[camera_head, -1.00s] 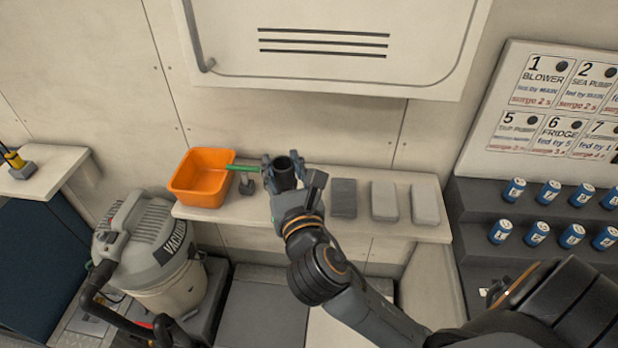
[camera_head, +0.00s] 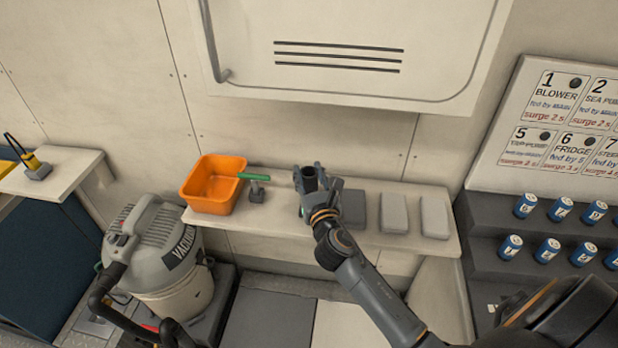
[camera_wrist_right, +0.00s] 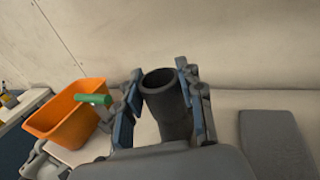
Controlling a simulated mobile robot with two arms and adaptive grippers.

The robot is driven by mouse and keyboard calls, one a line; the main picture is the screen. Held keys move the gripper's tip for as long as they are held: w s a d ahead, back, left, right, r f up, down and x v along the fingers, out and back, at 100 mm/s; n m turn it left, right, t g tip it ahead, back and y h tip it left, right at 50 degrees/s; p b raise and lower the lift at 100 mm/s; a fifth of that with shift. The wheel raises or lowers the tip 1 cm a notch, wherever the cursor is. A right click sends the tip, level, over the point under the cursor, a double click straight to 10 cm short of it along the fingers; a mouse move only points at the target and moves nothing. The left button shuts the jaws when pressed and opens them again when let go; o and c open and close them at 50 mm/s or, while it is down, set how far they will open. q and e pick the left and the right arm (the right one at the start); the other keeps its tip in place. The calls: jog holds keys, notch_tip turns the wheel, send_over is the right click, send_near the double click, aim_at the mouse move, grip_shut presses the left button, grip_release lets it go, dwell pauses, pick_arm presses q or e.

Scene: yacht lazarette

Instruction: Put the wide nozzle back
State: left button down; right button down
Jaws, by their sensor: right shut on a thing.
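My right gripper (camera_head: 312,180) is shut on the wide nozzle (camera_head: 310,172), a dark hollow tube held roughly upright over the shelf, left of the grey pads. In the right wrist view the nozzle (camera_wrist_right: 160,82) stands between the two fingers (camera_wrist_right: 162,100) with its round open end up. Its lower end is hidden behind my gripper, so I cannot tell whether it touches the shelf. My left gripper is not in view.
Grey pads (camera_head: 393,213) lie to the right on the shelf (camera_head: 285,222). A vacuum (camera_head: 160,250) stands below. Blue cylinders (camera_head: 560,208) sit at right.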

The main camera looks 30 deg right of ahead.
jog(key=shift+f, duration=0.5)
jog(key=shift+f, duration=0.1)
jog(key=c, duration=1.3)
grip_release()
jog(key=shift+f, duration=0.15)
jog(key=o, duration=0.5)
jog(key=shift+c, duration=0.2)
jog(key=shift+s+r, duration=0.1)
jog(key=shift+r, duration=0.2)
jog(key=b+v, duration=0.2)
jog(key=v, duration=1)
jog(key=shift+b, duration=0.3)
